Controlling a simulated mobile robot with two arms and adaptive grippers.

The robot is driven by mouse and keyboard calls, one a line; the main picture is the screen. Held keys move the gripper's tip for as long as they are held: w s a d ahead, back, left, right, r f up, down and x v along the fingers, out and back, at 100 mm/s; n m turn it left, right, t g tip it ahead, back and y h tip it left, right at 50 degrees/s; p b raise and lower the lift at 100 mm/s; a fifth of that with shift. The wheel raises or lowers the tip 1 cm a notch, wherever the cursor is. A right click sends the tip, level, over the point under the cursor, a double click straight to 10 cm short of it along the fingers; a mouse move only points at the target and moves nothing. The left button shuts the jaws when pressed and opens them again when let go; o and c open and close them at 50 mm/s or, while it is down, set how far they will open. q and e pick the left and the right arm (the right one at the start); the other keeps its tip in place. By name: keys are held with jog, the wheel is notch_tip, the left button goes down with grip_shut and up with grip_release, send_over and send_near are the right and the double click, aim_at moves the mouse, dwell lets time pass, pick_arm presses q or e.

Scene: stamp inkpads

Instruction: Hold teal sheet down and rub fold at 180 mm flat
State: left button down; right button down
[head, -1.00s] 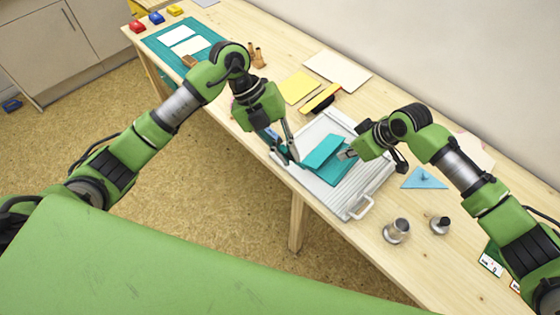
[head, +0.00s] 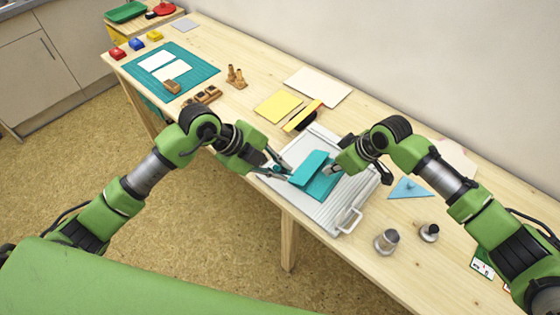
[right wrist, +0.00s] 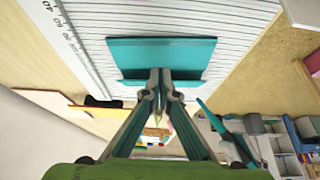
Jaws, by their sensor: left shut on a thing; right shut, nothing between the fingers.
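The teal sheet (head: 322,188) lies on the white ridged board with a raised flap standing up along a fold. It also shows in the right wrist view (right wrist: 160,55), with a crease across it. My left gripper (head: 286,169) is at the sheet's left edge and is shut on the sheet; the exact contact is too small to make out. My right gripper (head: 330,170) is shut and empty, with its tips at the sheet's right side. In the right wrist view its fingertips (right wrist: 160,76) are together at the edge of the sheet by the crease.
The white ridged board (head: 335,215) has a handle at its front right. Yellow sheets (head: 276,106), a cream sheet (head: 318,86) and a teal mat (head: 200,73) lie farther back.

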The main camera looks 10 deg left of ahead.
aim_at(325, 178)
pick_arm(q)
jog(key=w+d+f, duration=0.1)
jog(key=w+d, duration=0.5)
jog(key=w, duration=0.7)
jog(key=s+a, duration=0.2)
jog(key=s, duration=0.2)
jog(key=s+a, duration=0.2)
jog(key=s, duration=0.2)
jog(key=s+a, duration=0.2)
jog(key=s, duration=0.3)
jog(key=shift+f, duration=0.2)
